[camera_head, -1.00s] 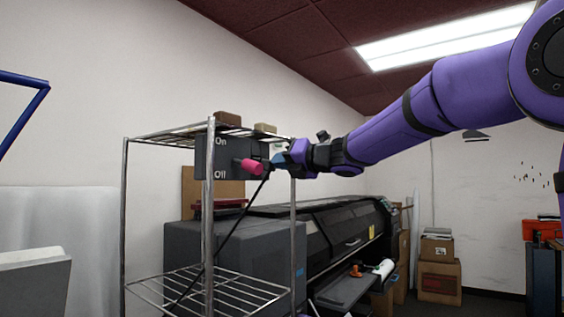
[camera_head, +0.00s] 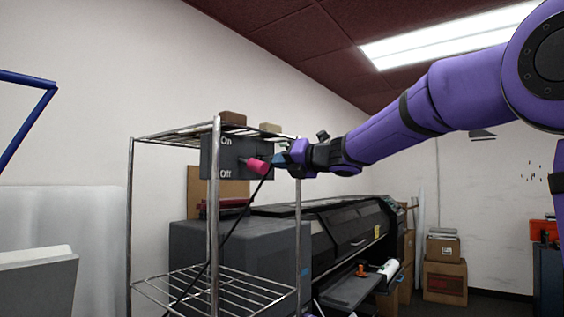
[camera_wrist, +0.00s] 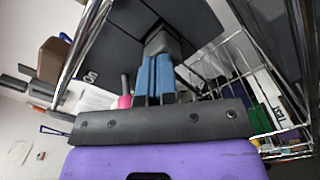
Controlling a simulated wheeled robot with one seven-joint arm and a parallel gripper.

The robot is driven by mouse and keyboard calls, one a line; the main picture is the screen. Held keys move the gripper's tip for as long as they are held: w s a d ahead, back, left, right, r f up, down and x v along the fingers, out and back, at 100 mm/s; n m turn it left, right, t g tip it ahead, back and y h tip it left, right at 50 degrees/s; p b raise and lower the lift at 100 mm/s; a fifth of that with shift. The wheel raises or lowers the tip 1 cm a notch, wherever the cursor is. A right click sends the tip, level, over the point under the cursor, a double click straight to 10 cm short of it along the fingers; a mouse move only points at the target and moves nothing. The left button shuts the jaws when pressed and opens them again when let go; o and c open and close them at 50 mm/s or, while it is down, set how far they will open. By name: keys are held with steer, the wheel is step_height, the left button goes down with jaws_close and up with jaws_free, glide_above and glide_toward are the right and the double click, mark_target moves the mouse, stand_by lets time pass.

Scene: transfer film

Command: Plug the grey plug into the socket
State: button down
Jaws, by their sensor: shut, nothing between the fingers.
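A dark grey panel (camera_head: 224,158) marked On and Off hangs on the metal rack, with a pink-handled lever (camera_head: 258,167) sticking out. The pink handle also shows in the wrist view (camera_wrist: 125,101), left of my fingers. My gripper (camera_head: 280,160) is at the panel's right side. Its blue fingers (camera_wrist: 158,60) are shut side by side, with nothing held. A grey block, which looks like the grey plug (camera_wrist: 162,42), is just beyond the fingertips against a dark surface. I cannot tell whether they touch it. A black cable (camera_head: 228,233) hangs down below the gripper. The socket opening is hidden.
The wire rack (camera_head: 214,240) has upright posts close to my gripper and a lower shelf. Small brown blocks (camera_head: 232,117) lie on its top. A large black printer (camera_head: 340,235) stands behind it, with cardboard boxes (camera_head: 444,280) at the right.

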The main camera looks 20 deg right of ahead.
steer(key=s+d+f+m+t+h, duration=0.2)
steer(key=s+d+m+t+h, duration=0.2)
steer(key=s+d+m+h, duration=0.7)
steer(key=s+a+f+m+g, duration=0.3)
steer(key=s+f+m+g, duration=1)
steer(key=s+f+m, duration=1.1)
steer(key=s+f, duration=0.1)
steer(key=s, duration=0.3)
steer(key=shift+m, duration=0.3)
